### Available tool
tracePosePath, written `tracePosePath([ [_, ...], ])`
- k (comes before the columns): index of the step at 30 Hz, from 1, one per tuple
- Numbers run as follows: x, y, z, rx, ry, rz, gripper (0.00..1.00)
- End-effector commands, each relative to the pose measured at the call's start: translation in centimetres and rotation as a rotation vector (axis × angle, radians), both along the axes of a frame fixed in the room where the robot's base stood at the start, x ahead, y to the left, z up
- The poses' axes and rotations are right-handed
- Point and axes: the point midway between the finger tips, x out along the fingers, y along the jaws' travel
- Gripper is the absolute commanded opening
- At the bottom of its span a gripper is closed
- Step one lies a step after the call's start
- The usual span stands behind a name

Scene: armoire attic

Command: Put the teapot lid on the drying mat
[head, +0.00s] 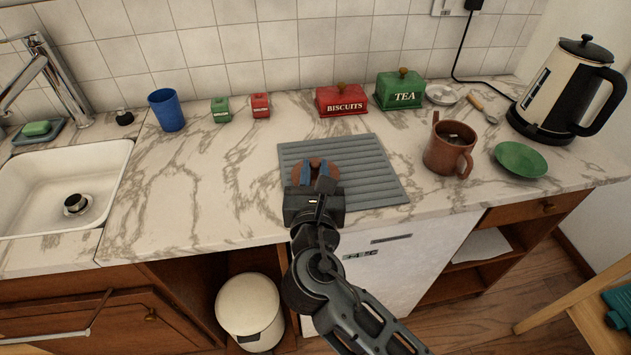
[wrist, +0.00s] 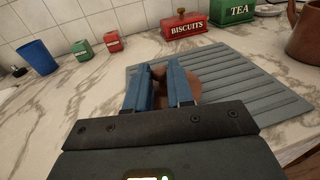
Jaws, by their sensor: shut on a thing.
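The grey ribbed drying mat (head: 368,170) lies on the marble counter, and it also shows in the wrist view (wrist: 240,80). The brown teapot lid (head: 331,170) is at the mat's left part. My gripper (head: 316,168) is shut on the lid, with its blue fingers either side of the lid's middle. In the wrist view the lid (wrist: 195,86) shows between and beyond the fingers (wrist: 167,90). The lid is over the mat; I cannot tell whether it touches it. The brown teapot (head: 447,152) stands uncovered to the right of the mat, with something dark inside.
Red biscuits box (head: 342,101) and green tea box (head: 401,92) stand behind the mat. A green saucer (head: 521,159) and kettle (head: 567,90) are at right. A blue cup (head: 166,110), small green and red boxes, and the sink (head: 62,185) are at left. Counter left of the mat is clear.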

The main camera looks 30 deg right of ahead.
Motion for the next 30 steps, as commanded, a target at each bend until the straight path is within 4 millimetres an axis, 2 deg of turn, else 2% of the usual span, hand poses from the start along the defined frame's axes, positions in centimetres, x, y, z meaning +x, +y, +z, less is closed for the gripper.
tracePosePath([
  [1, 0.0, 0.0, -1.0, -0.001, 0.004, 0.001, 0.00],
  [5, 0.0, 0.0, -2.3, -0.001, 0.003, 0.000, 0.00],
  [17, 0.0, -0.1, -2.7, 0.000, 0.000, -0.001, 0.00],
  [18, 0.0, -0.1, -2.7, -0.001, 0.001, -0.001, 0.23],
  [26, 0.0, -0.1, -2.7, 0.000, 0.001, 0.000, 0.47],
  [30, 0.0, -0.1, -2.7, 0.000, 0.001, 0.000, 0.47],
])
